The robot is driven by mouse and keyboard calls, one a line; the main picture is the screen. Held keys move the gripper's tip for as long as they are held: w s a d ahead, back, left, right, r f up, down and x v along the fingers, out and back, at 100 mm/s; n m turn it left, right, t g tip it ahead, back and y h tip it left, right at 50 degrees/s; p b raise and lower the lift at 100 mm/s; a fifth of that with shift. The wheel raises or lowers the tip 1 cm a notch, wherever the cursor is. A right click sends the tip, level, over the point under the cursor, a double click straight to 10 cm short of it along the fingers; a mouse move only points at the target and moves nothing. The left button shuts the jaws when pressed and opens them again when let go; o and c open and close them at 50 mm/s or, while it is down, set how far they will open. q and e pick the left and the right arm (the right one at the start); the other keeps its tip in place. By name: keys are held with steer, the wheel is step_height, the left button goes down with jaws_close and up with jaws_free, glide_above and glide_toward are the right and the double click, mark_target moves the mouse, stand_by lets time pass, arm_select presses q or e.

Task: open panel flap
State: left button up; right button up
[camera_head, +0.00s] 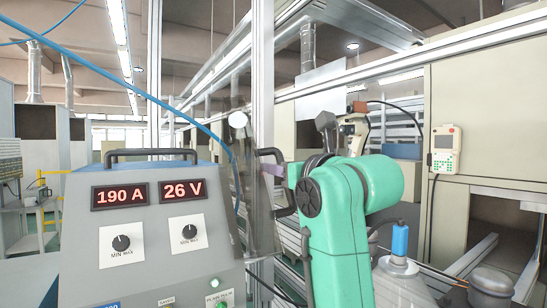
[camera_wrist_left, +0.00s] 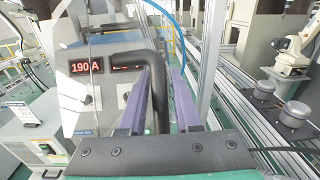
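The grey welding power unit (camera_head: 145,245) stands at the left of the head view, with lit red readouts of 190 A and 26 V. It also shows in the left wrist view (camera_wrist_left: 90,95). A see-through panel flap (camera_head: 258,225) stands at its right side, angled. The flap's black handle (camera_head: 284,203) is partly hidden by my green left arm. In the left wrist view the bent handle (camera_wrist_left: 156,85) lies between the purple fingers of my left gripper (camera_wrist_left: 160,72), close to the left finger, with a narrow gap at the right one. My right gripper is out of view.
A blue cable (camera_head: 180,107) arcs above the unit. A metal frame post (camera_head: 263,75) stands behind the flap. A teach pendant (camera_head: 445,150) hangs on the cabinet at right. Dark round-topped compressors (camera_wrist_left: 294,113) stand at right in the wrist view.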

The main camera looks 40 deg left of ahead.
arm_select(q)
steer(key=shift+a, duration=0.55)
steer(key=shift+w, duration=0.1)
jaws_close()
stand_by(0.9)
